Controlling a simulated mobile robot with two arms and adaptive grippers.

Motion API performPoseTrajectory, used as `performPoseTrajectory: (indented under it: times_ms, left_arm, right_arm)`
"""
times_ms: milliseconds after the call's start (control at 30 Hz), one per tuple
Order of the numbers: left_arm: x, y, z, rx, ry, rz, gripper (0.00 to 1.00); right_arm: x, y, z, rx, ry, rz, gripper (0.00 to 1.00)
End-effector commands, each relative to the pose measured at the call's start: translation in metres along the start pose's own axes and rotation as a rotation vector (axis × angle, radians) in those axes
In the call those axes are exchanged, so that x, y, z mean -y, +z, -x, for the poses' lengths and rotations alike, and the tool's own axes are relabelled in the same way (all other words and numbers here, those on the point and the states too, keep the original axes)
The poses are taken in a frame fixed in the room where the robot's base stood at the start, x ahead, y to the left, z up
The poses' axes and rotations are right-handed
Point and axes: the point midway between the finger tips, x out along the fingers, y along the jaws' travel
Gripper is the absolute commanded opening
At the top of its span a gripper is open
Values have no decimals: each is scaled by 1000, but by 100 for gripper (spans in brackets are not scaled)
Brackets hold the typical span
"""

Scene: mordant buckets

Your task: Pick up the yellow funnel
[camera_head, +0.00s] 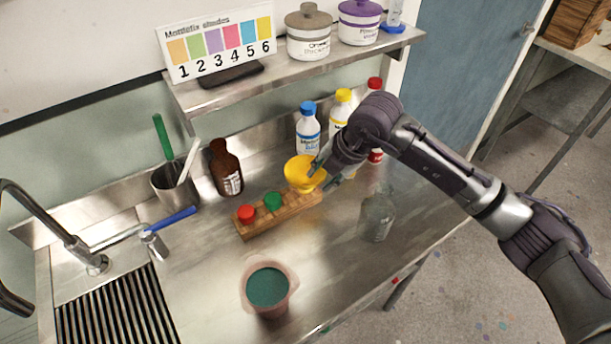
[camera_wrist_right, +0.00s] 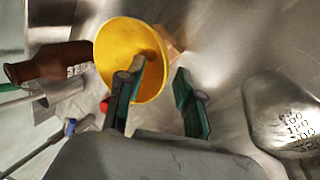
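The yellow funnel (camera_head: 301,171) sits mouth up at the right end of a wooden rack (camera_head: 288,219) on the steel counter. My right gripper (camera_head: 322,174) is open at the funnel's right side. In the right wrist view the funnel (camera_wrist_right: 117,42) lies beyond the open gripper (camera_wrist_right: 159,72). One finger overlaps the funnel's bowl in that view and the other is outside it to the right. I cannot tell whether a finger touches the funnel. The funnel's lower part is hidden. My left gripper is not in view.
The rack also holds a red cap (camera_head: 246,214) and a green cap (camera_head: 273,201). A clear glass bottle (camera_head: 378,216) stands right of the rack. A brown bottle (camera_head: 226,170) and a blue-capped bottle (camera_head: 308,131) stand behind. A cup of green liquid (camera_head: 270,289) is in front.

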Motion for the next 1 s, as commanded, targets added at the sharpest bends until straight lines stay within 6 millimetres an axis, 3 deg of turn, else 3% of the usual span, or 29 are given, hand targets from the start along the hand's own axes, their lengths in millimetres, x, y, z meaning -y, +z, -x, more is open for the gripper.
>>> performPoseTrajectory:
  times_ms: [33, 200, 467, 700, 1000]
  left_arm:
    - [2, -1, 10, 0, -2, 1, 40]
    - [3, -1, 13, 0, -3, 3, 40]
    - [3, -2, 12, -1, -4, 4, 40]
    - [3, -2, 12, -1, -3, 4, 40]
    - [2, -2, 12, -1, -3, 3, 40]
  right_arm:
    - [-2, -2, -5, -4, -3, -1, 36]
    - [-2, -1, -27, -2, -1, -1, 36]
    - [-1, -1, -31, 0, 1, 1, 36]
    - [-1, -1, -31, 0, 1, 0, 0]
    - [-1, -1, -30, 0, 1, 0, 0]
